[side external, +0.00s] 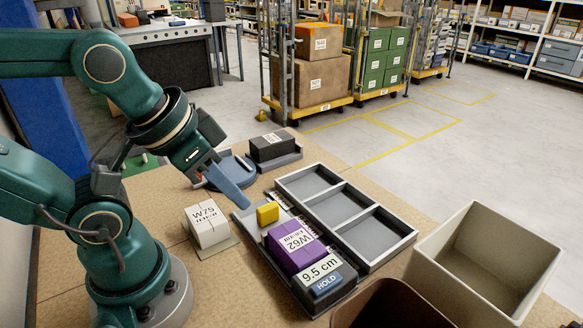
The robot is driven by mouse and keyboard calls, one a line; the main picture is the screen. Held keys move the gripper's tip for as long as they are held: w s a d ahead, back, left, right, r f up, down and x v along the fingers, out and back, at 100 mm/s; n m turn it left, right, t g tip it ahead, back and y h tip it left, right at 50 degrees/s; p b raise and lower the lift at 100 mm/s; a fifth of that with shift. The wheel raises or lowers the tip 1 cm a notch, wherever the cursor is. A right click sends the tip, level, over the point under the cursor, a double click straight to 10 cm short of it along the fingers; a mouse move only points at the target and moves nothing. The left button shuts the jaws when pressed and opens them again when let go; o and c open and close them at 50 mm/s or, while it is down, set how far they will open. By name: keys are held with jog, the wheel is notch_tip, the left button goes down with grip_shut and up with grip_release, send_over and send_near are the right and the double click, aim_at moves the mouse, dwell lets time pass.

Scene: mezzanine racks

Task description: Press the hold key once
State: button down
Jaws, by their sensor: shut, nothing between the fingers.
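A dark measuring device (283,277) lies on the tan table, with a display (320,268) reading 9.5 cm at its near end. The blue hold key (326,284), lettered HOLD, is just below that display. A purple box (289,244) labelled W62 sits on the device, with a yellow block (267,213) at its far end. My gripper (241,203) is shut and empty. It points down near the far left end of the device, well away from the hold key. Whether its tips touch anything cannot be told.
A white box (207,226) labelled W75 stands left of the device. A grey three-compartment tray (391,249) lies to the right, empty. A cream bin (487,262) and a dark brown bin (390,308) are at the near right. A black box (271,147) stands behind on a small tray.

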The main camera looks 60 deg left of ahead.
dwell(0.4)
jog(key=m+t+y, duration=0.1)
jog(key=m+t, duration=0.1)
jog(key=m, duration=0.5)
send_over(337, 271)
jog(key=s, duration=0.3)
jog(key=shift+s+d+f+m, duration=0.15)
jog(key=shift+s+d+m, duration=0.1)
jog(key=shift+m, duration=0.15)
jog(key=shift+f, duration=4.4)
